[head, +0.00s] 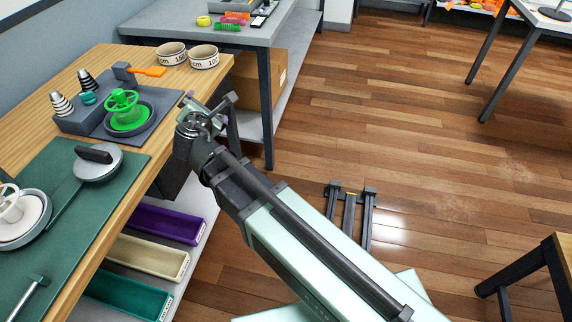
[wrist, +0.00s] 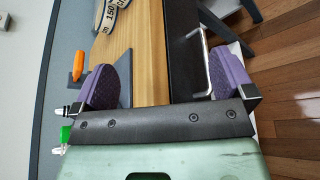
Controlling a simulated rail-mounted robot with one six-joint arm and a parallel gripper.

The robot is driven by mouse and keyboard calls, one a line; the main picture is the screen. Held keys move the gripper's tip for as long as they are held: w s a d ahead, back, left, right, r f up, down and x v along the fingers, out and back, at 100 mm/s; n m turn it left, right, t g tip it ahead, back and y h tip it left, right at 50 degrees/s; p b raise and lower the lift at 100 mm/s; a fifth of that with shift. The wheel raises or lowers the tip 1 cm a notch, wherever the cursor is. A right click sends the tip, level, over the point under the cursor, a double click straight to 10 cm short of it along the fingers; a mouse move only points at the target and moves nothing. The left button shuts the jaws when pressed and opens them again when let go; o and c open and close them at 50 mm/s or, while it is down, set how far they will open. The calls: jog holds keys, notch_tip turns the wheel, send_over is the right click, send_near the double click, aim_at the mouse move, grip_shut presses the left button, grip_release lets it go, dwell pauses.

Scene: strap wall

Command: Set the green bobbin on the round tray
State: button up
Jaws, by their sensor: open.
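The green bobbin (head: 123,100) stands on the wooden bench in the head view, with a wheel-like top and a wide green base. It appears to sit within a dark round tray (head: 147,118) on a slate-blue board; the exact contact under its base is hidden. A bit of green, probably the bobbin, shows at the left edge of the wrist view (wrist: 65,134). My gripper (head: 207,106) is to the right of the bobbin, by the bench edge, apart from it. In the wrist view my gripper (wrist: 167,80) has its purple pads wide apart with nothing between them.
Two striped cones (head: 62,104) and an orange-handled tool (head: 148,71) stand near the bobbin. Two labelled cups (head: 203,57) are behind. A green mat (head: 105,192) holds a black-handled metal disc (head: 98,164) and a white spool (head: 12,207). Coloured bins (head: 155,225) sit below the bench.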

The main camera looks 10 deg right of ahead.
jog(key=s+d+f+m+g+h, duration=0.1)
jog(key=s+d+f+m+g, duration=0.35)
jog(key=d+m, duration=0.4)
jog(key=s+d+f+m+g+h, duration=0.1)
jog(key=s+d+f+m+g, duration=0.35)
jog(key=d+m, duration=0.4)
jog(key=s+d+f+m+g+y, duration=0.3)
jog(key=s+d+m+g+y, duration=0.1)
jog(key=s+m, duration=0.4)
jog(key=shift+s+d+g+y, duration=0.15)
jog(key=shift+s+g+y, duration=0.2)
jog(key=shift+g, duration=0.35)
